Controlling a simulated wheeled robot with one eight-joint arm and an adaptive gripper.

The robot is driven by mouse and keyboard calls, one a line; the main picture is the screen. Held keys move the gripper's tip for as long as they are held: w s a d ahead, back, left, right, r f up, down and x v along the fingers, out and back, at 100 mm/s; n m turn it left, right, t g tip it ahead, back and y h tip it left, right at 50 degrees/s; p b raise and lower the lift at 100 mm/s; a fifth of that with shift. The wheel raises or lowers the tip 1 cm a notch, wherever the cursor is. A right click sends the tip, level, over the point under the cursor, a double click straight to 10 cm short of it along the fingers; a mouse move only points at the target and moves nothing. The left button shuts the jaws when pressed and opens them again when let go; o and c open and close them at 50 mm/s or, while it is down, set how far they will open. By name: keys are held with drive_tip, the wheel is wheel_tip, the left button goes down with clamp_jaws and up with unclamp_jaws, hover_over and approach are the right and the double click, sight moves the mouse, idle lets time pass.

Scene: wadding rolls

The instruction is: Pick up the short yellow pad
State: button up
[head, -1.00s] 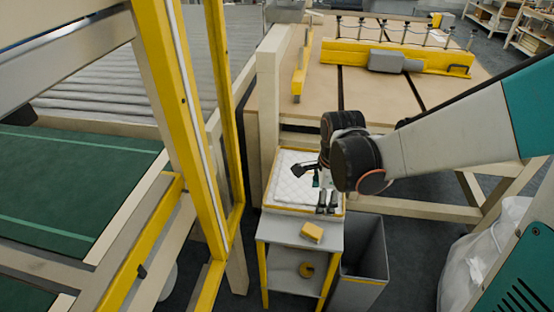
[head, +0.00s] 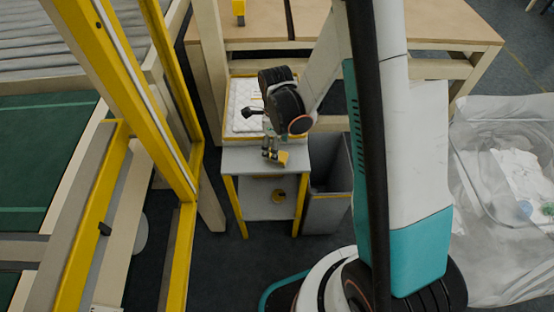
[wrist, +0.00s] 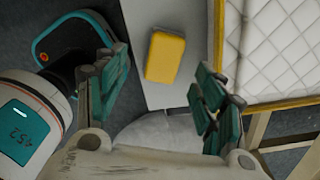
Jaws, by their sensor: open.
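The short yellow pad (head: 283,158) lies on the grey top of a small stand (head: 265,172), near its middle. In the wrist view the pad (wrist: 165,57) is a rounded yellow block on the pale surface, between and beyond my fingers. My gripper (head: 270,155) is open and empty, pointing down over the stand beside the pad and partly covering it in the head view. In the wrist view its two green-padded fingers stand wide apart (wrist: 162,66). The gap between fingers and pad is hard to judge.
A yellow-edged tray with white quilted wadding (head: 243,108) sits behind the stand top. A grey bin (head: 328,190) stands right of the stand. A yellow frame post (head: 130,95) is at left, a clear plastic bag (head: 500,190) at right.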

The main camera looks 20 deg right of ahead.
drive_tip(key=shift+w+d+f+b, duration=0.15)
drive_tip(key=shift+f+b, duration=0.6)
drive_tip(key=shift+f, duration=0.8)
drive_tip(key=shift+d+f+b, duration=0.1)
drive_tip(key=shift+f+b, duration=0.6)
drive_tip(key=shift+f, duration=0.85)
drive_tip(key=shift+r, duration=0.1)
drive_tip(key=c, duration=1.3)
drive_tip(key=shift+o, duration=0.2)
wheel_tip(320, 180, up, 20)
drive_tip(key=p, duration=0.7)
drive_tip(key=o, duration=0.6)
drive_tip(key=c, duration=0.4)
